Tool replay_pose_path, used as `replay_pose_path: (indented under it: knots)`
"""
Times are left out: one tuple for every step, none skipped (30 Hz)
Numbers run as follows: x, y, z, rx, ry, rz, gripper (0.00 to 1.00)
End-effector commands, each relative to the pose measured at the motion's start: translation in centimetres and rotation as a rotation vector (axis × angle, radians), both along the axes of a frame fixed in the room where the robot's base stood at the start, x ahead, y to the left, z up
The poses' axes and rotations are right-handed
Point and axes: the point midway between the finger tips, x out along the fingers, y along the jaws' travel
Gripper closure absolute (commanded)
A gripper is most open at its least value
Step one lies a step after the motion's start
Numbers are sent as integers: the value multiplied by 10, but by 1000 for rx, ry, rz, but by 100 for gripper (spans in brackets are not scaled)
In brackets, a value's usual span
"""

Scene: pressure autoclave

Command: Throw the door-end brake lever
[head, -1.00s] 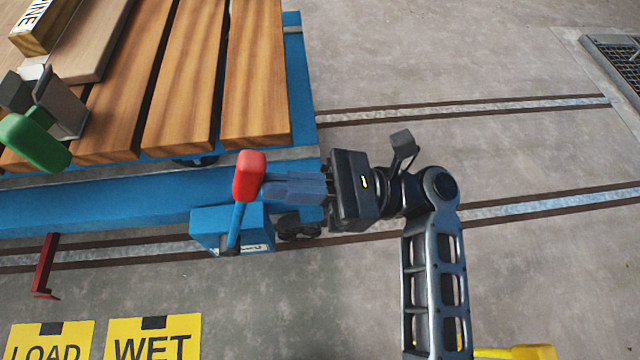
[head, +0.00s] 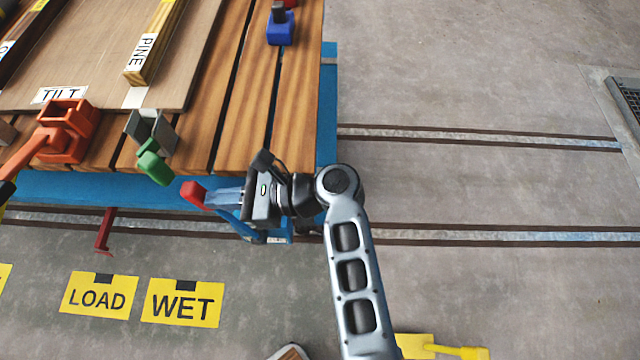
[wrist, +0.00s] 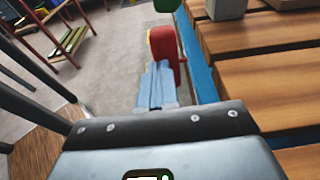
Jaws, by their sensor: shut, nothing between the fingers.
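The brake lever has a red grip (head: 193,194) and a blue arm on a blue housing at the right end of the blue trolley (head: 150,187). In the head view the lever leans left, its arm partly hidden behind my gripper. My gripper (head: 210,198) is shut and empty, its fingers pointing left with the tips right at the red grip. In the wrist view the red grip (wrist: 164,46) stands just beyond the shut fingers (wrist: 157,82). They look to be touching or nearly so; I cannot tell which.
Wooden slats (head: 255,115) top the trolley, with a green-handled clamp (head: 153,165), an orange clamp (head: 66,132) and a blue block (head: 280,28) above. A dark red hook (head: 105,235) hangs below. LOAD (head: 98,297) and WET (head: 183,303) plates lie in front.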

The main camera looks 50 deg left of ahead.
Motion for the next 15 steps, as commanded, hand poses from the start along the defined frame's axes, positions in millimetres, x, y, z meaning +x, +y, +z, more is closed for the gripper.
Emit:
replay_pose_path:
  knots:
    - [-7,5,8,-18,-19,4,100]
    - [-10,8,6,-28,-33,4,100]
    - [-14,11,5,-42,-47,5,100]
    - [-17,14,5,-51,-60,4,100]
    - [-20,16,4,-61,-69,5,100]
    - [-24,19,2,-73,-85,4,100]
    - [-26,22,1,-82,-94,2,100]
    - [-29,24,0,-91,-104,3,100]
    - [-32,26,-1,-100,-117,3,100]
    - [-34,28,-2,-108,-125,3,100]
    - [-36,30,-3,-115,-133,3,100]
    - [-38,32,-4,-123,-143,3,100]
    - [-40,34,-5,-128,-150,2,100]
    - [-41,35,-6,-133,-156,2,100]
    - [-43,36,-7,-140,-163,2,100]
